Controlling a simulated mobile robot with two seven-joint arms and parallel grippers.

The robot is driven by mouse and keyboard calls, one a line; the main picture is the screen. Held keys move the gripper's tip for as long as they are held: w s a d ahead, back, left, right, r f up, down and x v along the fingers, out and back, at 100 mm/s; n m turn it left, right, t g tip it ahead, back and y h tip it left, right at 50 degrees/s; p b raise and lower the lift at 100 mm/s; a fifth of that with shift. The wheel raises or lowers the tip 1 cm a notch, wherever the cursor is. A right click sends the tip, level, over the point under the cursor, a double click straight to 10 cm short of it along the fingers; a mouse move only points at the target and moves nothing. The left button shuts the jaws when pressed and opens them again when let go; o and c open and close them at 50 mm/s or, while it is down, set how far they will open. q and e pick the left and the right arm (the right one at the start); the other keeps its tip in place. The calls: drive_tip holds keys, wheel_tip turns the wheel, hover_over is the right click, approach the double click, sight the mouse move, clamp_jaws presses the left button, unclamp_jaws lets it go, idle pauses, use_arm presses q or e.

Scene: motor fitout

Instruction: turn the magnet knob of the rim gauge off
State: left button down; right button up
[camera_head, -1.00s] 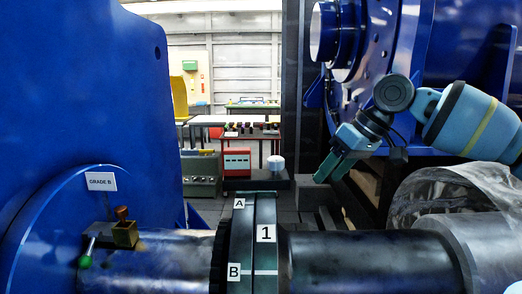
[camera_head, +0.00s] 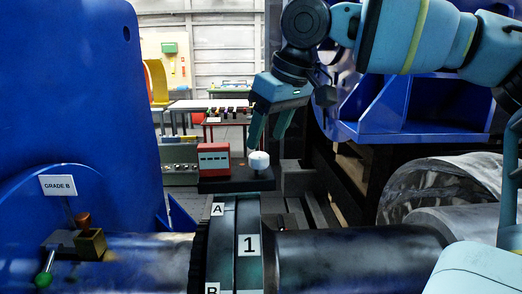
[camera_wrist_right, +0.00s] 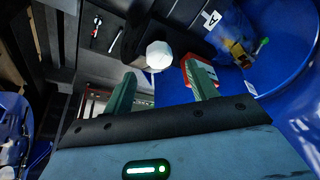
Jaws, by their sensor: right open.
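The rim gauge is a small brass block (camera_head: 90,245) on the dark shaft at lower left in the head view, below the "GRADE B" label. A copper-coloured knob (camera_head: 83,219) stands on top of it, and a lever with a green ball end (camera_head: 43,279) sticks out to its left. In the right wrist view the gauge shows small and yellow (camera_wrist_right: 235,50) at upper right. My right gripper (camera_head: 269,130) is open and empty, fingers pointing down, above and well to the right of the gauge. It also shows in the wrist view (camera_wrist_right: 162,74). My left gripper is out of view.
A dark ring marked "1" (camera_head: 248,268) circles the shaft right of the gauge. A blue housing (camera_head: 70,90) rises behind the gauge. A white round object (camera_head: 258,160) and a red box (camera_head: 213,158) stand beyond. Clear air lies between gripper and gauge.

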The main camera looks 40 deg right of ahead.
sight(260, 154)
drive_tip(key=shift+x, duration=2.55)
drive_tip(key=shift+d, duration=0.1)
drive_tip(key=c, duration=1)
drive_tip(key=shift+w+n, duration=0.1)
drive_tip(key=shift+n, duration=0.2)
drive_tip(key=o, duration=1)
drive_tip(key=shift+r, duration=0.1)
